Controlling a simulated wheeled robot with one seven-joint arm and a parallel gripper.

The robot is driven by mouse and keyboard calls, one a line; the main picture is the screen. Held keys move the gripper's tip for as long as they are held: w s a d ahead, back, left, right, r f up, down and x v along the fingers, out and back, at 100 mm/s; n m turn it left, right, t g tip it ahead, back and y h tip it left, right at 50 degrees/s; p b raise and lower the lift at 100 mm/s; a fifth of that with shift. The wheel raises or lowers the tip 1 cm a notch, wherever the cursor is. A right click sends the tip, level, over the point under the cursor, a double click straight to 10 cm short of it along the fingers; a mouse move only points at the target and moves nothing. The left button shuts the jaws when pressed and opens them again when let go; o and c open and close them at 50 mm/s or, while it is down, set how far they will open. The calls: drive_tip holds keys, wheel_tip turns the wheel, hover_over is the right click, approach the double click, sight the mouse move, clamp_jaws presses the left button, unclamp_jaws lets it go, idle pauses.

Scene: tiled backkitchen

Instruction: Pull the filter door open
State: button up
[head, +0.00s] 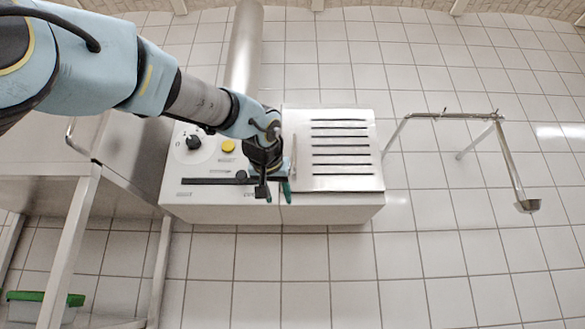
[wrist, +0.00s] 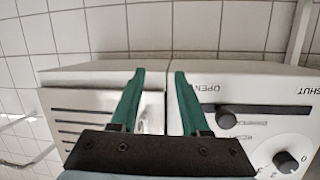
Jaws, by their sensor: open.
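The filter door (head: 342,178) is a pale metal panel with several dark slots on the right half of the white machine's front. It looks shut. It also shows at the left in the wrist view (wrist: 84,103), where the picture is turned over. A pale upright strip, apparently its handle (wrist: 151,112), stands near the door edge by the seam. My gripper (wrist: 157,72) is open, with one green finger on each side of this strip; contact cannot be told. In the head view my gripper (head: 275,190) is at the door's left edge and partly hides it.
The machine front (head: 205,205) has a black slider knob (wrist: 226,120) near the OPEN label, a black dial (head: 193,142) and a yellow button (head: 228,146). A metal table (head: 85,190) stands left. The tiled floor in front is clear.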

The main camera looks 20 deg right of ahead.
sight(294, 150)
drive_tip(key=s+a+r+t+h, duration=0.1)
drive_tip(key=s+r, duration=0.2)
drive_tip(key=r, duration=0.4)
drive_tip(key=s+r+t+h, duration=0.1)
drive_tip(key=s+r+h, duration=0.15)
drive_tip(key=r, duration=0.45)
drive_tip(key=shift+y, duration=0.45)
drive_tip(key=p+x, duration=0.3)
drive_tip(key=x, duration=0.1)
drive_tip(key=p+x, duration=0.3)
drive_tip(key=x, duration=0.2)
drive_tip(key=shift+s+d+f, duration=0.15)
drive_tip(key=shift+s+d, duration=0.1)
drive_tip(key=shift+d, duration=0.05)
drive_tip(key=shift+w+d+f+p, duration=0.15)
drive_tip(key=shift+w+d+p, duration=0.1)
drive_tip(key=shift+w+p, duration=0.15)
clamp_jaws()
